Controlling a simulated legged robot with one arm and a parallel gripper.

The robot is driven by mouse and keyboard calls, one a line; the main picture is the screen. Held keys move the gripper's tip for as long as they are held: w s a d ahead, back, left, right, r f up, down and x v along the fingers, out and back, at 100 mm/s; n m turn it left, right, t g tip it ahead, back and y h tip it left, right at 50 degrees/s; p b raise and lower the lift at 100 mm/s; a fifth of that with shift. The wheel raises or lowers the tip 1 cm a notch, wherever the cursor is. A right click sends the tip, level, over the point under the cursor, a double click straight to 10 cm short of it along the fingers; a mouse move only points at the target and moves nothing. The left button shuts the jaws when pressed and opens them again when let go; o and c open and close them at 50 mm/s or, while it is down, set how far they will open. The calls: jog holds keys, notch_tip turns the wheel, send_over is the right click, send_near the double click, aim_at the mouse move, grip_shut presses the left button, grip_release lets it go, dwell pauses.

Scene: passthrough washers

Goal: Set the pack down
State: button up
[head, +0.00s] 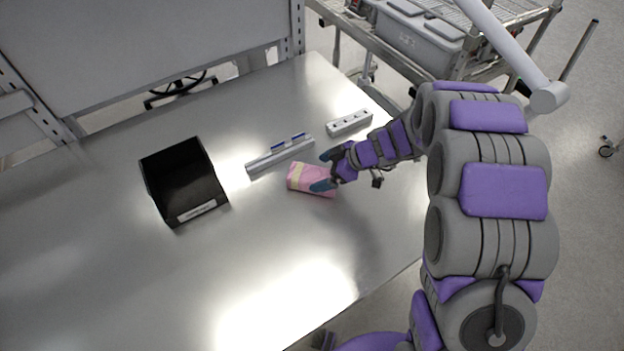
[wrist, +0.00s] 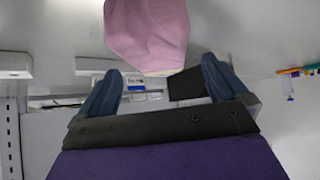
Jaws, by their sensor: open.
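The pack (head: 300,178), pink with a pale yellow band, is on the metal table beside my gripper (head: 325,171). In the wrist view the pack (wrist: 148,32) shows as a pink shape at the top. Its near end reaches the gap between the two blue fingertips of my gripper (wrist: 163,66). The fingers are spread, with visible space on both sides of the pack, and do not appear to grip it. I cannot tell whether one finger touches it.
A black open bin (head: 183,182) stands on the table (head: 270,245) to the left. A grey rail with blue parts (head: 280,153) and a white power strip (head: 349,123) lie behind the pack. A cart with grey bins (head: 415,35) stands beyond. The table's front is clear.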

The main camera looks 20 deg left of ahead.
aim_at(317, 175)
jog(key=shift+x, duration=1)
jog(key=shift+f, duration=0.2)
jog(key=shift+w+a+f, duration=0.1)
jog(key=shift+a+f, duration=0.05)
jog(key=shift+f, duration=0.25)
jog(key=x, duration=0.3)
jog(key=shift+w+a+r+b, duration=0.1)
jog(key=shift+a+r+b, duration=0.05)
jog(key=shift+b, duration=0.15)
jog(key=shift+a, duration=0.65)
jog(key=shift+d, duration=0.65)
jog(key=c, duration=0.6)
jog(key=shift+a, duration=0.4)
jog(key=c, duration=0.6)
jog(key=shift+d, duration=0.1)
